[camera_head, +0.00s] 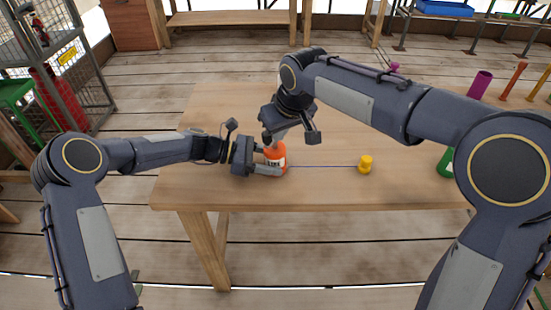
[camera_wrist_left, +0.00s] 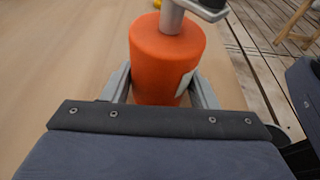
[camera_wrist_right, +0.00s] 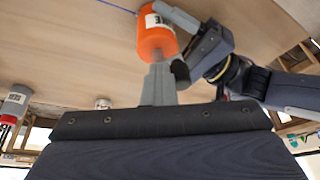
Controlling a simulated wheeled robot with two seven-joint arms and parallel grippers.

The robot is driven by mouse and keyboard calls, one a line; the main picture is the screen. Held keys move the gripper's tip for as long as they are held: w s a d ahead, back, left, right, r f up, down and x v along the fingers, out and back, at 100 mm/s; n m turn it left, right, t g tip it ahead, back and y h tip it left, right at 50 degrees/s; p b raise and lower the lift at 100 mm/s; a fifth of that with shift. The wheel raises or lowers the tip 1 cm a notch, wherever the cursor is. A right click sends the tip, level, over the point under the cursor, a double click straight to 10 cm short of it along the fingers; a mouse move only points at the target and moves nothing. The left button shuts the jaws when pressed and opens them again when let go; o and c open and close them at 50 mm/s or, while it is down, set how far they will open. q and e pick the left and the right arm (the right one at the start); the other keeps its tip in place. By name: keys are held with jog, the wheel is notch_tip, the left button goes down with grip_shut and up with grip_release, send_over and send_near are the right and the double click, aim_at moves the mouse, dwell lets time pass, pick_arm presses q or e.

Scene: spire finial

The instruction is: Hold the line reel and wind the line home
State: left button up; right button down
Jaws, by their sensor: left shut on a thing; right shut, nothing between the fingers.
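The orange line reel (camera_head: 277,155) stands upright near the front edge of the wooden table, with a white label on its side. My left gripper (camera_head: 268,160) is shut around the reel's body; the reel (camera_wrist_left: 165,60) fills the space between its fingers in the left wrist view. My right gripper (camera_head: 281,138) is shut and points down just above the reel's top, with its fingertips at or very near the top face. I cannot tell if they touch. A thin blue line (camera_head: 325,166) runs straight from the reel to a yellow bobbin-like piece (camera_head: 365,165) on the table.
The table (camera_head: 225,115) is clear around the line. A green cylinder (camera_head: 446,163) stands to the right, partly behind my right arm. Purple (camera_head: 479,84) and orange (camera_head: 513,80) upright pieces stand at the far right.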

notch_tip(320, 180, up, 6)
jog(key=shift+f, duration=0.2)
dwell(0.4)
dwell(0.4)
jog(key=shift+s+d+f, duration=0.1)
jog(key=shift+d+f, duration=0.15)
jog(key=shift+f, duration=0.4)
jog(key=shift+s+d+f, duration=0.1)
jog(key=shift+d+f, duration=0.15)
jog(key=shift+f, duration=0.4)
jog(key=shift+d+f, duration=0.25)
jog(key=shift+f, duration=0.4)
jog(key=shift+f, duration=0.1)
dwell(1.0)
jog(key=shift+f, duration=1.4)
jog(key=shift+w+a, duration=0.1)
jog(key=shift+a, duration=0.1)
jog(key=shift+w+a, duration=0.25)
jog(key=shift+a, duration=0.3)
